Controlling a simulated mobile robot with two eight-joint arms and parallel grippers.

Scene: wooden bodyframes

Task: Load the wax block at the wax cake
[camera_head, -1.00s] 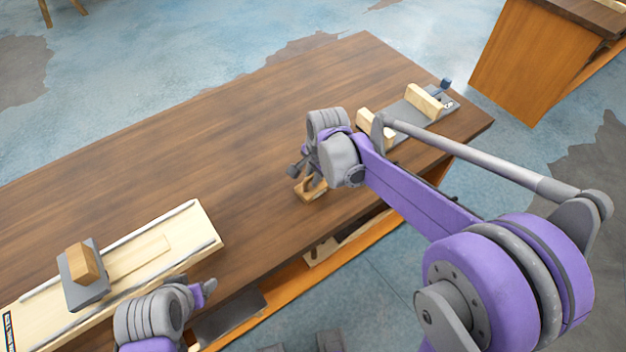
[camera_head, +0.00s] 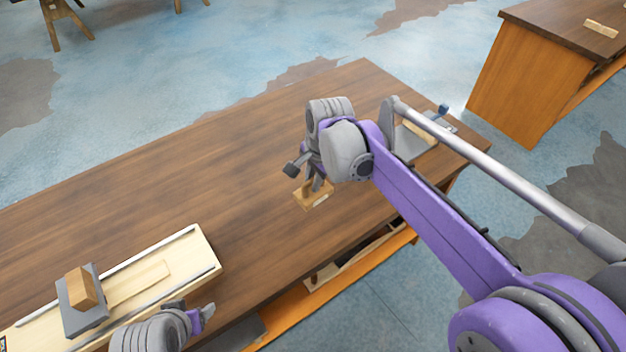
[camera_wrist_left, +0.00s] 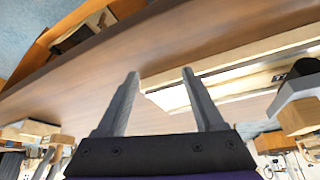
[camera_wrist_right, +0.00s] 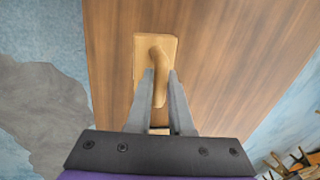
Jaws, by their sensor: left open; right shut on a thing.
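The wax block looks like a tan wooden block with a curved handle (camera_head: 313,198); it also shows in the right wrist view (camera_wrist_right: 152,50). My right gripper (camera_head: 313,184) points down and is shut on its handle. The fingers flank the handle in the right wrist view (camera_wrist_right: 160,80). The block is over the table's front part; whether it touches the tabletop I cannot tell. My left gripper (camera_wrist_left: 160,73) is open and empty, near the front edge. No item is clearly recognisable as the wax cake.
At left on the table (camera_head: 250,165) lies a pale railed board (camera_head: 195,255) with a grey carriage (camera_head: 70,318) bearing a wooden block (camera_head: 81,288). A grey fixture (camera_head: 408,145) stands at the right end, partly behind my right arm. The table's middle is clear.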

